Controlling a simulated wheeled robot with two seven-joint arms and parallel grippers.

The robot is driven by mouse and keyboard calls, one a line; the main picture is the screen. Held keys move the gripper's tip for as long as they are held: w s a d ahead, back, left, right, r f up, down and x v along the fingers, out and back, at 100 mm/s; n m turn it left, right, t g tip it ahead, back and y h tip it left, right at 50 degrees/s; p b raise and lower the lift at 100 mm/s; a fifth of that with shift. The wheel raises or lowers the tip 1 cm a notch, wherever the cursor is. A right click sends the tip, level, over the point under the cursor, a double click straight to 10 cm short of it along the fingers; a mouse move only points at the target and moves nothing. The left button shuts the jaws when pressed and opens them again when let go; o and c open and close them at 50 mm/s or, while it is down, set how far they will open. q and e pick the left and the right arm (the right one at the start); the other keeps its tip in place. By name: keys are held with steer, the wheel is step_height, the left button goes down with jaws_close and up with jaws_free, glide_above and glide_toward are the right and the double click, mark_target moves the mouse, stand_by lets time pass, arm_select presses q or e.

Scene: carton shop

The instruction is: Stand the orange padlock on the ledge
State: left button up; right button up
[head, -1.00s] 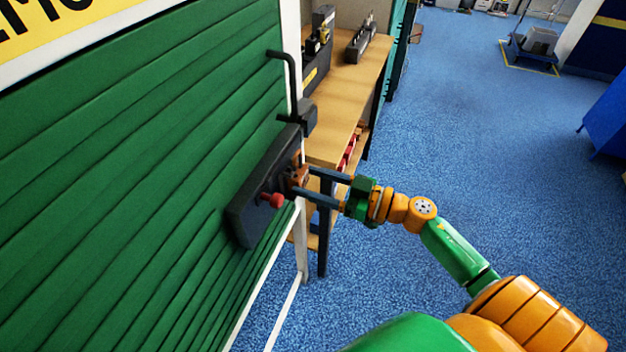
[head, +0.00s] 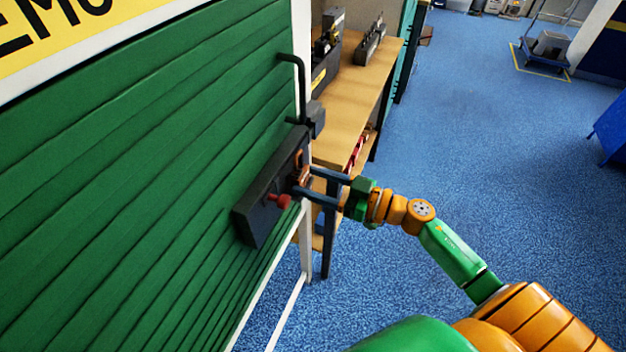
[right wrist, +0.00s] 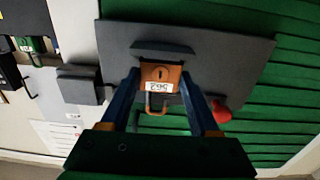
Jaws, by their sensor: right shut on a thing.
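The orange padlock (head: 304,176) is between the fingertips of my right gripper (head: 304,182), in front of a dark plate (head: 262,212) on the green slatted wall. In the right wrist view the padlock (right wrist: 160,76) shows a keyhole and a white number label, upside down in that picture. Its shackle points up in the head view. The right gripper (right wrist: 160,78) is shut on its body from both sides. A dark ledge (right wrist: 163,49) juts from the plate right by the end of the padlock away from the shackle. I cannot tell whether they touch. My left gripper is out of view.
A red knob (head: 281,201) sticks out of the plate close to my lower finger; it also shows in the right wrist view (right wrist: 221,112). A black bent handle (head: 299,85) stands above the plate. A wooden bench (head: 365,75) is behind.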

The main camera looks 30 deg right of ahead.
steer(key=shift+f, duration=0.15)
stand_by(0.8)
steer(key=o, duration=1.5)
steer(key=p+v, duration=0.2)
steer(key=v, duration=0.7)
